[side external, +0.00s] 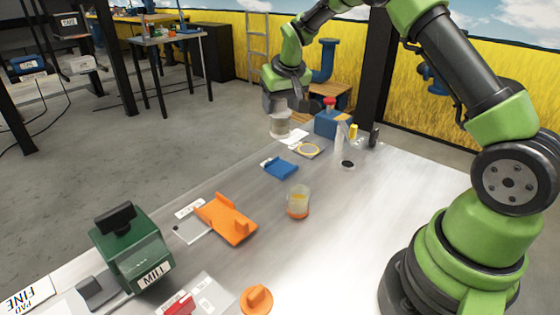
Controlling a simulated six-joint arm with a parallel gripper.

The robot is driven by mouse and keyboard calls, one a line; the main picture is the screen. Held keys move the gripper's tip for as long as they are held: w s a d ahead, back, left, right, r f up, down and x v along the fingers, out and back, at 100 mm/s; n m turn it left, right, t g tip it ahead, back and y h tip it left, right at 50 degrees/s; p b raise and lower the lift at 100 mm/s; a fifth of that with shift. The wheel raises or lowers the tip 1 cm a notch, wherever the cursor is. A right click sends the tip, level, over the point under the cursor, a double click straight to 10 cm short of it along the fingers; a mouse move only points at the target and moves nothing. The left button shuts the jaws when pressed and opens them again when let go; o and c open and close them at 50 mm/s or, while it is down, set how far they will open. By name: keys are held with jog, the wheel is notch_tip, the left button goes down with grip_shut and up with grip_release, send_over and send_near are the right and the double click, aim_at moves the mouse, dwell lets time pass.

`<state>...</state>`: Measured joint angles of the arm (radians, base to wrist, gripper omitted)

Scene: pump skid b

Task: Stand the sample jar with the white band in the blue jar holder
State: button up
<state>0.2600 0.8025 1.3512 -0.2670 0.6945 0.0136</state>
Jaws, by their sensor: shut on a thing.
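My gripper (283,108) is at the back of the table, pointing down, shut on a pale jar (280,126). The jar looks upright and whitish grey; its band is too small to make out clearly. It hangs near the table's far left edge, and I cannot tell its exact height. A low blue piece (279,168), which looks like the blue jar holder, lies on the table nearer the camera than the jar. The held jar is apart from it. No jar stands on it.
A clear jar with orange contents (298,204) stands mid-table. An orange holder-like piece (228,220) and a green mill (133,250) are nearer the camera.

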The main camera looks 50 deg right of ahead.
aim_at(281, 138)
notch_tip(281, 138, down, 9)
jog(key=shift+d+f, duration=0.1)
jog(key=shift+f, duration=0.1)
dwell(0.3)
jog(key=shift+f, duration=0.15)
jog(key=o, duration=1.3)
